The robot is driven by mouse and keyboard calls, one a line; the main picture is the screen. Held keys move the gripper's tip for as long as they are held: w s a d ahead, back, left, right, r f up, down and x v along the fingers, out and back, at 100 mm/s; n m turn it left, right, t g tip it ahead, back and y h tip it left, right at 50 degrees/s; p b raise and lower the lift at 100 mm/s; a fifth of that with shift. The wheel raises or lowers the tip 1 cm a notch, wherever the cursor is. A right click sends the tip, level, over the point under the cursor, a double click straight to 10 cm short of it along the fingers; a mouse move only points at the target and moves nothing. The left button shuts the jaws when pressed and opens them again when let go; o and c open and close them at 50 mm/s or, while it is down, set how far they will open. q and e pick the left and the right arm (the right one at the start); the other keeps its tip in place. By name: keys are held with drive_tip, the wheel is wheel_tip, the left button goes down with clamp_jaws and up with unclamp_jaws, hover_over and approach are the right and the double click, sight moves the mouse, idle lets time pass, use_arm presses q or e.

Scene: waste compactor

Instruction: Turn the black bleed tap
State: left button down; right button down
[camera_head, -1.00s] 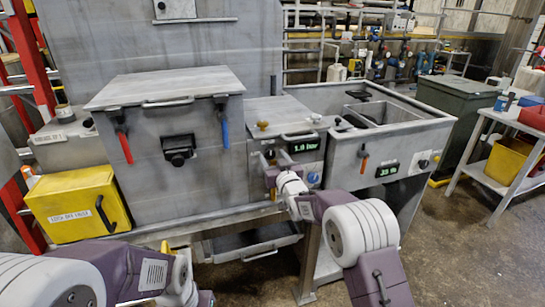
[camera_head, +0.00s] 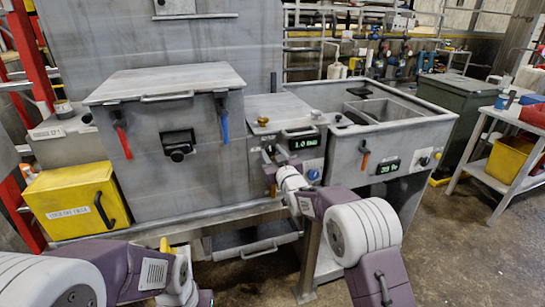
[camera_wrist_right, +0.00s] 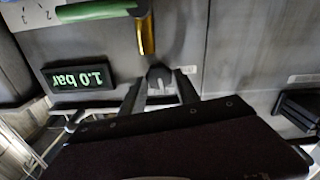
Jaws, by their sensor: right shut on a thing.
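The black tap (camera_wrist_right: 159,76) is a small dark knob on the grey panel in the right wrist view, below a brass spout. My right gripper (camera_wrist_right: 160,94) has a finger on each side of it and is shut on it. In the head view my right gripper (camera_head: 271,170) reaches the panel left of the display, and I cannot make out the tap there. My left arm (camera_head: 140,278) shows low on the left; its fingertips cannot be made out.
A green lever (camera_wrist_right: 95,10) is close above the tap in the right wrist view. A display (camera_head: 303,143) reads 1.0 bar. A blue knob (camera_head: 313,174) sits below it. A yellow box (camera_head: 72,200) stands left and an open grey basin (camera_head: 425,115) right.

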drive_tip(key=n+b, duration=0.2)
drive_tip(key=n, duration=0.1)
drive_tip(key=shift+f+n+b, duration=0.25)
drive_tip(key=shift+n+b, duration=0.05)
drive_tip(key=shift+b, duration=0.05)
drive_tip(key=n+b, duration=0.2)
drive_tip(key=n, duration=0.1)
drive_tip(key=shift+a+n+b, duration=0.1)
drive_tip(key=shift+n+b, duration=0.2)
drive_tip(key=n+b, duration=0.3)
drive_tip(key=n, duration=0.1)
drive_tip(key=shift+f, duration=0.1)
drive_tip(key=shift+n+b, duration=1.15)
drive_tip(key=shift+n, duration=0.65)
drive_tip(key=c, duration=0.9)
unclamp_jaws()
drive_tip(key=shift+c, duration=0.2)
drive_tip(key=shift+s, duration=0.1)
